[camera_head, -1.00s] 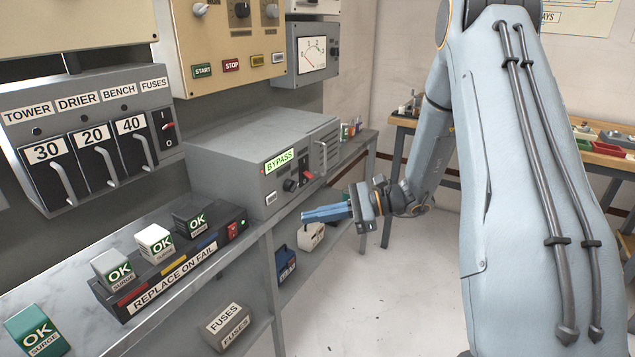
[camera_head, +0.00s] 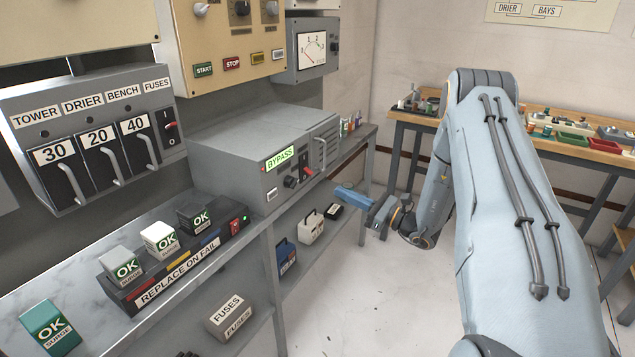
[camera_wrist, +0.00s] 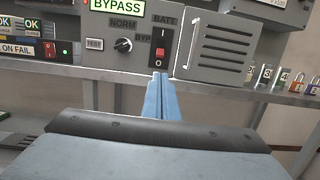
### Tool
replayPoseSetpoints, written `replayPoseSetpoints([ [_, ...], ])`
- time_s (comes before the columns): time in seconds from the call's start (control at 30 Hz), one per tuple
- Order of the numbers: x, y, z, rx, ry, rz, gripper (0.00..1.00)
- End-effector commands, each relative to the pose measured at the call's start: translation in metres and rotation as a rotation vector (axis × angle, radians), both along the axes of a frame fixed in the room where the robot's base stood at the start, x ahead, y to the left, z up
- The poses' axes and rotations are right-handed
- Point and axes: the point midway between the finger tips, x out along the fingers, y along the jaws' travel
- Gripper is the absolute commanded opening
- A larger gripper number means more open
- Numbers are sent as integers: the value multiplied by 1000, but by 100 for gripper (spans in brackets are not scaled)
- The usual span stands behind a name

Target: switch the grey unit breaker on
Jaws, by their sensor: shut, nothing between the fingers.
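The grey unit (camera_head: 232,155) sits on the bench with a lit green BYPASS display (camera_head: 279,158). Its breaker (camera_head: 308,171) is a red rocker on a black plate at the front right. In the wrist view the breaker (camera_wrist: 161,53) is marked I at the top and O at the bottom, with the red part low, near the O. My gripper (camera_head: 340,190) is shut and empty, in front of the unit, to the right of and below the breaker in the head view. In the wrist view the blue fingertips (camera_wrist: 160,77) appear just below the breaker, apparently apart from it.
A rotary knob (camera_wrist: 123,45) and a TEST button (camera_wrist: 94,44) are left of the breaker. A handled vent panel (camera_wrist: 215,48) is right of it. Padlocks (camera_wrist: 297,84) stand on the bench edge. The floor (camera_head: 350,285) in front is clear.

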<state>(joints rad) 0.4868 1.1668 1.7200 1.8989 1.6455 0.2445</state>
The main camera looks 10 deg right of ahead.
Motion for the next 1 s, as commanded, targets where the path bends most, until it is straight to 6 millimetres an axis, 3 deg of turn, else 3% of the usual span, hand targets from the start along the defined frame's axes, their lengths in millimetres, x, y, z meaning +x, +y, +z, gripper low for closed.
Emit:
replayPoseSetpoints([
  [0.17, 6, 7, 2, -1, 0, 3, 0],
  [0.7, 63, 65, 15, -2, 0, 4, 0],
  [1.0, 70, 70, 15, -1, 1, 1, 0],
])
